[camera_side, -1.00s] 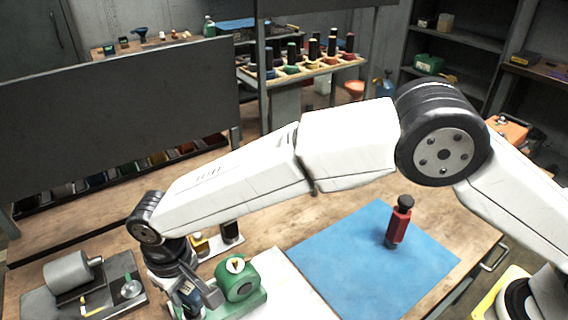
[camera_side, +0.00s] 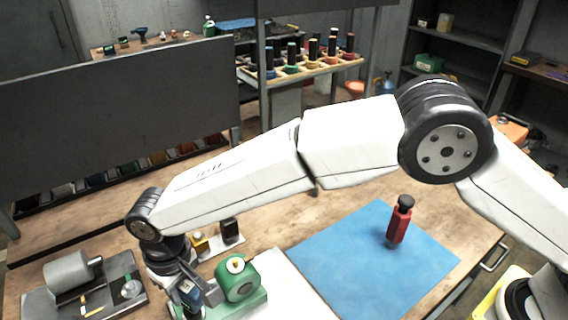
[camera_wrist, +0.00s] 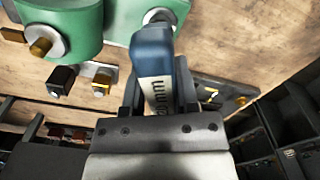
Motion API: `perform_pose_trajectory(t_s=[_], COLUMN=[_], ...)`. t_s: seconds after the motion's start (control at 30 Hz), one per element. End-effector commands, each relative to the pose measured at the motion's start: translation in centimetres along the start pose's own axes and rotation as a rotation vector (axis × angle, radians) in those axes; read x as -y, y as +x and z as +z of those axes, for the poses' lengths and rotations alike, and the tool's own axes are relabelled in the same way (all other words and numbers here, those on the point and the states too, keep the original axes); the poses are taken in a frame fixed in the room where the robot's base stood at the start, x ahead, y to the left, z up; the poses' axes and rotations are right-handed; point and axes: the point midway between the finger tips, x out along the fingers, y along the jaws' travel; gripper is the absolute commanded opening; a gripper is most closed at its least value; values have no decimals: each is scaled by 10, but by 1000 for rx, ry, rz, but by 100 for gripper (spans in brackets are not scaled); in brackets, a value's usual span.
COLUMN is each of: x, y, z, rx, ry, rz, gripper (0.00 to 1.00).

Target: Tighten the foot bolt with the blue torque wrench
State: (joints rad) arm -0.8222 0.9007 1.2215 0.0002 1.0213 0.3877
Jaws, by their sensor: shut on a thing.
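My gripper (camera_wrist: 158,100) is shut on the blue torque wrench (camera_wrist: 153,55), which has a pale label on its side. The wrench extends from the jaws toward the green machine (camera_wrist: 66,25) in the wrist view. Its far end is over or beside a round metal bolt (camera_wrist: 160,16) on the green foot (camera_wrist: 128,14); I cannot tell whether they touch. In the side view the green machine (camera_side: 240,278) stands just right of my gripper (camera_side: 190,292), and a bit of blue shows at the jaws. The foot bolt is hidden there.
A red and black tool (camera_side: 399,222) stands upright on the blue mat (camera_side: 340,262). A grey fixture plate (camera_side: 50,303) with a cylinder lies left of my gripper. Small yellow and black blocks (camera_side: 228,232) sit behind the green machine. Open bench lies farther back.

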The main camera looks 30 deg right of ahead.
Motion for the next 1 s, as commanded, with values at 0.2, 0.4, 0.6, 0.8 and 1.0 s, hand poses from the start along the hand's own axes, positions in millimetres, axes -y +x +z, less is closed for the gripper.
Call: perform_pose_trajectory(t_s=[0.2, 0.4, 0.6, 0.8, 1.0], x=[0, 0, 0, 0, 0], y=[-7, -11, -16, -20, -24], z=[0, 0, -1, -1, -1], rx=[1, -1, -2, -4, -5], ry=[1, 0, 0, 0, 0], rz=[1, 0, -1, -1, -2], gripper=[0, 0, 0, 0, 0])
